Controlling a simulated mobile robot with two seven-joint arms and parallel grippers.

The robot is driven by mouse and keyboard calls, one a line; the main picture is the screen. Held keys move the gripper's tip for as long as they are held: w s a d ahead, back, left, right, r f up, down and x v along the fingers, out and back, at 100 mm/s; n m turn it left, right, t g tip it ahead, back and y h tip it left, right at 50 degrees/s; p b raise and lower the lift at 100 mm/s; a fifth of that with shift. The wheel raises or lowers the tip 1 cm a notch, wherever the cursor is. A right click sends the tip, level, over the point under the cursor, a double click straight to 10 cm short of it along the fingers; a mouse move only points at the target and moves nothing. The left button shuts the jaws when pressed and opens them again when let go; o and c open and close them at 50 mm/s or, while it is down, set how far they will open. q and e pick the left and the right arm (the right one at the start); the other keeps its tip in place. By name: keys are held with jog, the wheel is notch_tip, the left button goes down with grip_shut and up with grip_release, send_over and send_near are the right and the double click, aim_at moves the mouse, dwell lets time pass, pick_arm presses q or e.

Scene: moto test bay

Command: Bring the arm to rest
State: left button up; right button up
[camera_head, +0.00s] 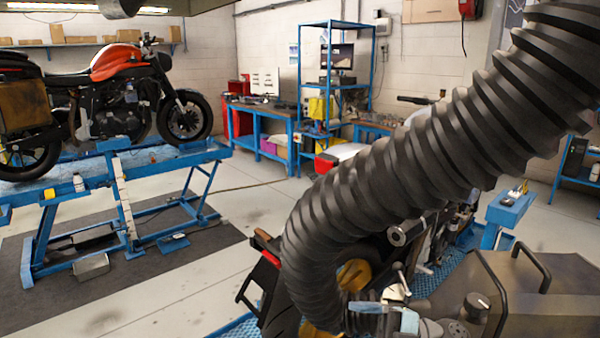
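I cannot make out either of my grippers in the head view, and no arm comes in from the left. A thick black ribbed hose (400,170) fills the middle and right foreground. It runs from the upper right down to the lower middle and bends downward there. Yellow-brown parts (355,273) and small pale grey parts (397,291) show beside its lower end. I cannot tell what these belong to. The hose hides much of a dark vehicle behind it.
An orange and black motorcycle (122,65) stands on a blue lift (130,205) at left. A blue workbench (262,120) and shelf rack (338,70) stand at the back. A dark grey box with handles (550,290) fills the lower right. Pale floor (180,290) is open at lower left.

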jog(key=s+d+f+m+t+h+p, duration=0.1)
jog(key=s+d+f+m+t+h, duration=0.15)
jog(key=f+m+t+h, duration=0.45)
jog(key=s+d+f+m+t+h+p, duration=0.1)
jog(key=d+f+m+t+h, duration=0.2)
jog(key=f+m+t, duration=0.6)
jog(key=s+d+f+m+g+h, duration=0.2)
jog(key=s+f+m+h, duration=0.1)
jog(key=s+f+m, duration=0.2)
jog(key=s+d+f+m+g+h, duration=0.2)
jog(key=s+f+m+g+h, duration=0.1)
jog(key=s+f, duration=0.4)
jog(key=s+m+p, duration=0.1)
jog(key=s, duration=0.1)
jog(key=shift+s+f+m+h, duration=0.2)
jog(key=shift+s+m+h, duration=0.1)
jog(key=shift+m+h, duration=0.1)
jog(key=shift+d, duration=0.1)
